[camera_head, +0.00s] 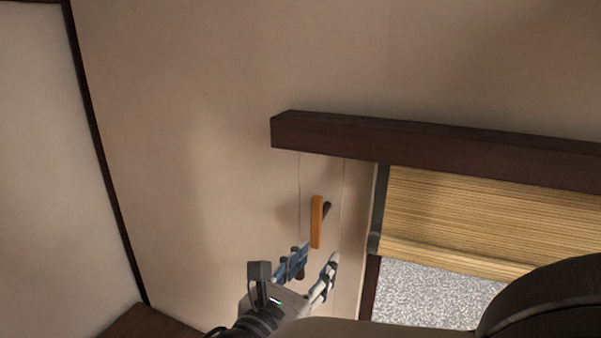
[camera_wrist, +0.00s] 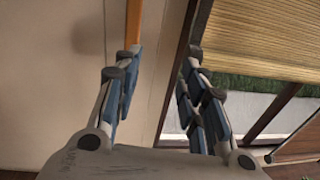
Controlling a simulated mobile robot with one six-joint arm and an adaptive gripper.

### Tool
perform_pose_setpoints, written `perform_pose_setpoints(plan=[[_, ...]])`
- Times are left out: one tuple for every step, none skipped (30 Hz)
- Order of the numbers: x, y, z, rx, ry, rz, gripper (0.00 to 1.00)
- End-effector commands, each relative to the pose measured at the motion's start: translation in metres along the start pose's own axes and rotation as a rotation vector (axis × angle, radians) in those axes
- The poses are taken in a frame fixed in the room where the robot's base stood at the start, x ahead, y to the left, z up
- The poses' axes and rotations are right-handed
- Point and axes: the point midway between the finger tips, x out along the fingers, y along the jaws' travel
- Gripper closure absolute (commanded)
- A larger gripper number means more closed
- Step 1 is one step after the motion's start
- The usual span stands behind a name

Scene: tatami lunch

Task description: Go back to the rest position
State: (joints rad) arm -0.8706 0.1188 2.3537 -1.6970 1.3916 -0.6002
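My gripper (camera_head: 320,253) is at the lower centre of the head view, its fingers pointing up toward the wall. In the wrist view my gripper (camera_wrist: 163,50) has its two fingers spread well apart with nothing between them. An orange wooden bar (camera_head: 317,222) hangs upright against the wall just above the fingertips. In the wrist view the bar (camera_wrist: 133,22) shows beyond the tip of the left finger, which hides its lower part. I cannot tell whether they touch.
A woven blind (camera_head: 480,215) hangs partway down over a window at right, with pale gravel (camera_head: 430,292) outside. A dark beam (camera_head: 430,143) juts above it. Thin cords run down the wall beside the bar. The wall (camera_head: 190,130) to the left is bare.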

Motion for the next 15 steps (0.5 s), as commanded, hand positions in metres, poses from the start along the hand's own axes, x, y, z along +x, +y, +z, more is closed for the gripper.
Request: perform_pose_setpoints(plan=[[0.009, -0.027, -0.010, 0.063, 0.036, -0.073, 0.62], [0.013, -0.045, -0.017, 0.109, 0.064, -0.125, 0.62], [0.018, -0.072, -0.027, 0.182, 0.104, -0.203, 0.62], [0.020, -0.093, -0.036, 0.245, 0.136, -0.266, 0.62], [0.020, -0.114, -0.045, 0.312, 0.168, -0.332, 0.62], [0.018, -0.142, -0.060, 0.411, 0.210, -0.422, 0.62], [0.015, -0.161, -0.072, 0.491, 0.241, -0.491, 0.62], [0.010, -0.180, -0.084, 0.576, 0.270, -0.562, 0.62], [0.000, -0.204, -0.102, 0.701, 0.308, -0.659, 0.62], [-0.008, -0.219, -0.117, 0.801, 0.335, -0.731, 0.62], [-0.018, -0.232, -0.131, 0.902, 0.359, -0.804, 0.62], [-0.031, -0.244, -0.149, 1.042, 0.388, -0.895, 0.62], [-0.041, -0.251, -0.162, 1.148, 0.408, -0.959, 0.62], [-0.051, -0.256, -0.175, 1.256, 0.424, -1.023, 0.62], [-0.063, -0.259, -0.189, 1.402, 0.443, -1.101, 0.62]])
